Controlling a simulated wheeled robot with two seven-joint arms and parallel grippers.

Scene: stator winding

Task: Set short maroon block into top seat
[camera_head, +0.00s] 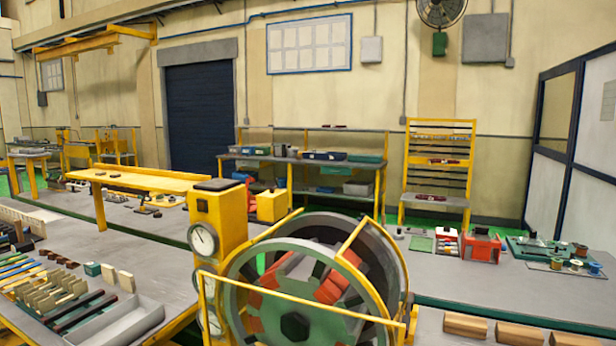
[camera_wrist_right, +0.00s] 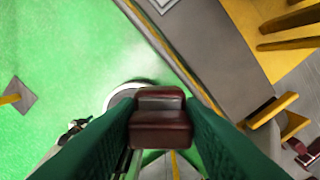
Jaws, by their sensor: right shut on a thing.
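A short maroon block (camera_wrist_right: 160,118) is held between the green fingers of my right gripper (camera_wrist_right: 160,136) in the right wrist view. The fingers press on its two sides, over a green floor. The round green and grey stator housing (camera_head: 238,272) stands at the bottom centre of the head view, with yellow bars around it. Red pieces (camera_head: 334,287) sit inside its ring. I cannot tell the top seat apart inside the ring. Neither gripper shows in the head view.
A yellow post with dial gauges (camera_head: 203,238) stands just left of the housing. The left bench holds a grey tray (camera_head: 118,326) and several wooden and dark strips. The right bench carries a red fixture (camera_head: 483,248), spools and wooden blocks (camera_head: 466,325).

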